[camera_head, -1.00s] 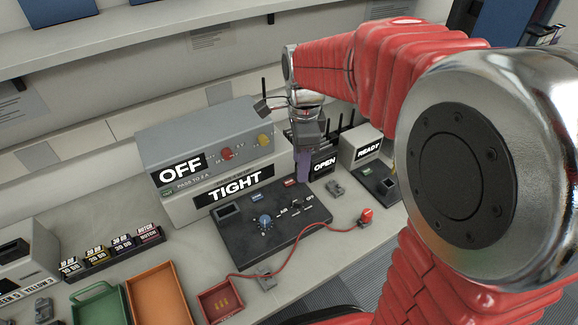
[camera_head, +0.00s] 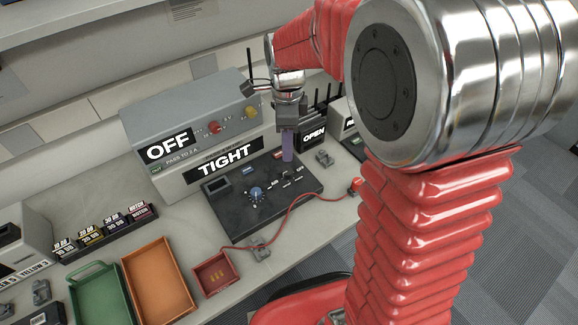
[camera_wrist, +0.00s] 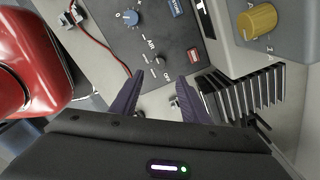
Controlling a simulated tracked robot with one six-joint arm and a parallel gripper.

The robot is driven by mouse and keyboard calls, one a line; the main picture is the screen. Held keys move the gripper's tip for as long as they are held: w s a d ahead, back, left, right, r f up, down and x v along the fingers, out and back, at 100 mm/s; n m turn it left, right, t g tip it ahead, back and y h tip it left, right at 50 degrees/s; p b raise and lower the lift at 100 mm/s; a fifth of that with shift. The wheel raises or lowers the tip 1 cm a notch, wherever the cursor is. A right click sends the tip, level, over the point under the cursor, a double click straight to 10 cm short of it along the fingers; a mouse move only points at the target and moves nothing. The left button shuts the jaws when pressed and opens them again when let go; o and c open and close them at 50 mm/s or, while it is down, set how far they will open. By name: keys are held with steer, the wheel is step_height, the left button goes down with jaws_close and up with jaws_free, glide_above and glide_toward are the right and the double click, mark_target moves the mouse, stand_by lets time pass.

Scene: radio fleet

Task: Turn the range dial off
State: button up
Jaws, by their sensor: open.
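A dark control panel (camera_head: 235,222) lies on the bench. It carries a blue dial (camera_head: 256,193) with marks around it and small black controls (camera_head: 284,179) by labels that read AIR and OFF. I cannot tell which one is the range dial. In the wrist view the blue dial (camera_wrist: 130,18) is at the top and a black knob (camera_wrist: 156,62) is lower, between AIR and OFF. My gripper (camera_head: 288,158) hangs over the panel's back right part. Its two purple fingers (camera_wrist: 155,92) are apart and empty, with the OFF label just beyond them. No contact shows.
A grey box (camera_head: 180,120) with red and yellow knobs stands behind the panel on a box marked TIGHT (camera_head: 225,160). A red cable (camera_head: 290,208) runs along the panel's front. Trays, an orange one (camera_head: 160,285) among them, lie left. Black antennas stand beside the gripper.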

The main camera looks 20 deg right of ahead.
mark_target(288, 170)
step_height(288, 170, down, 10)
steer(key=shift+f, duration=0.2)
steer(key=shift+c, duration=0.3)
